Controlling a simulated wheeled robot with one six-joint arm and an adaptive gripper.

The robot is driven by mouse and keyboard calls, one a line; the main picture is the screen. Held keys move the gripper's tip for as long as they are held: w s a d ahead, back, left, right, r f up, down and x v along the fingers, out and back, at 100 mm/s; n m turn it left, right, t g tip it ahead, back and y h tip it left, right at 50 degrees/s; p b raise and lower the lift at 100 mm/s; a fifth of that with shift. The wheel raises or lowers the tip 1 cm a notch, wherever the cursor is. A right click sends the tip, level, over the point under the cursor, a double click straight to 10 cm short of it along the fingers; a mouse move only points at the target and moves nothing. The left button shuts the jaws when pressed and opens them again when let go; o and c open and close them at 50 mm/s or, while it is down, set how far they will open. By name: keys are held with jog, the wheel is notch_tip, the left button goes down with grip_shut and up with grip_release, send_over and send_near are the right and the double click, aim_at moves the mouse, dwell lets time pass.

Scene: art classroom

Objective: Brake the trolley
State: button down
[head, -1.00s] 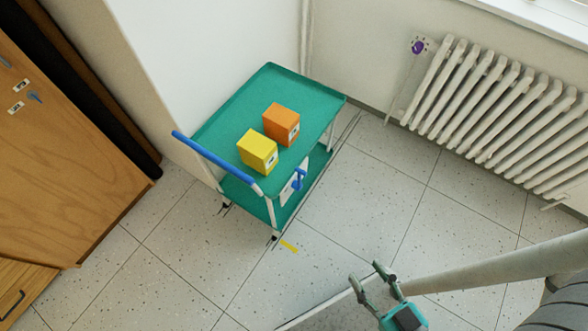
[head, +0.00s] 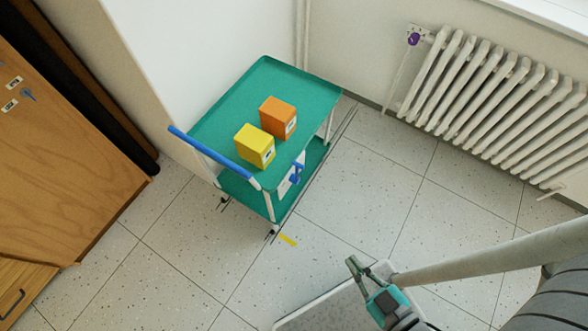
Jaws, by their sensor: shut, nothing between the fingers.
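The trolley (head: 310,92) stands against the wall, left of the middle, with two teal shelves and a blue push handle (head: 212,155) on its near left side. A blue lever (head: 297,173) sits on a white plate at the trolley's right side, below the top shelf. Small dark wheels show at the floor; the near one (head: 271,234) is beside a yellow floor mark. My gripper (head: 352,262) is shut and empty, over the floor to the lower right of the trolley, apart from the lever and the trolley.
A yellow box (head: 254,147) and an orange box (head: 278,118) stand on the top shelf. A white radiator (head: 500,110) with a purple valve knob (head: 413,39) lines the right wall. A wooden cabinet (head: 70,165) is at the left. The tiled floor before the trolley is clear.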

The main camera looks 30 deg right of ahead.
jog(key=w+f+n+g+h, duration=0.3)
jog(key=w+f+n+g, duration=0.2)
jog(key=w+f+n, duration=1.2)
jog(key=w+a+r+n+g+h, duration=0.3)
jog(key=w+a+h, duration=0.4)
jog(key=w, duration=0.3)
notch_tip(320, 180, up, 2)
jog(key=shift+a+r+n, duration=0.25)
jog(key=shift+a+n, duration=0.35)
jog(key=shift+a, duration=0.15)
jog(key=w+d+f, duration=0.4)
jog(key=w+d, duration=0.2)
jog(key=d, duration=0.4)
jog(key=shift+d+f, duration=0.35)
jog(key=shift+f, duration=0.05)
